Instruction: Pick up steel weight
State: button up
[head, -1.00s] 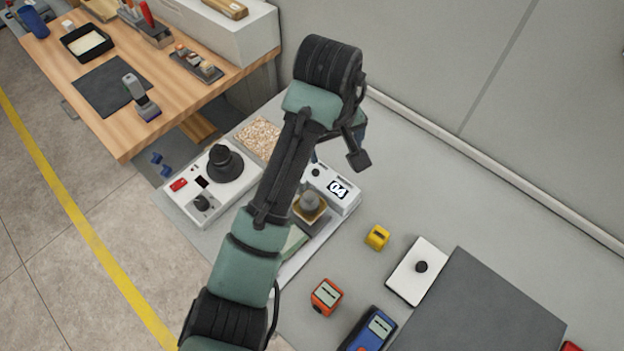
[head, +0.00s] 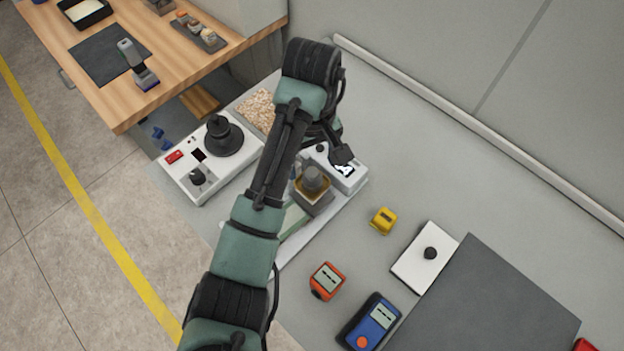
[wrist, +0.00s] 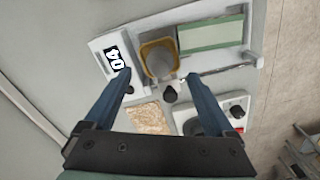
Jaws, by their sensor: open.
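The steel weight looks like a grey rounded cylinder (head: 312,180) in a yellowish square holder on a white machine base. In the wrist view the grey weight (wrist: 160,64) shows in the same holder, between and beyond the fingertips. My gripper (wrist: 159,76) is open, its two blue fingers spread and nothing held between them. In the head view my gripper (head: 322,158) hangs just behind the weight, partly hidden by my arm. A small dark knob (wrist: 170,93) lies near the weight in the wrist view; I cannot tell what it belongs to.
A white box labelled 04 (wrist: 113,55) stands close beside the weight. A white unit with a black knob (head: 197,177) is at left. A yellow block (head: 383,221), an orange meter (head: 326,281) and a blue meter (head: 370,325) lie at right, near a dark plate (head: 490,300).

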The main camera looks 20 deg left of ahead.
aim_at(312, 172)
jog(key=shift+f+p, duration=0.6)
jog(key=shift+f, duration=1.75)
jog(key=shift+r, duration=0.1)
grip_shut()
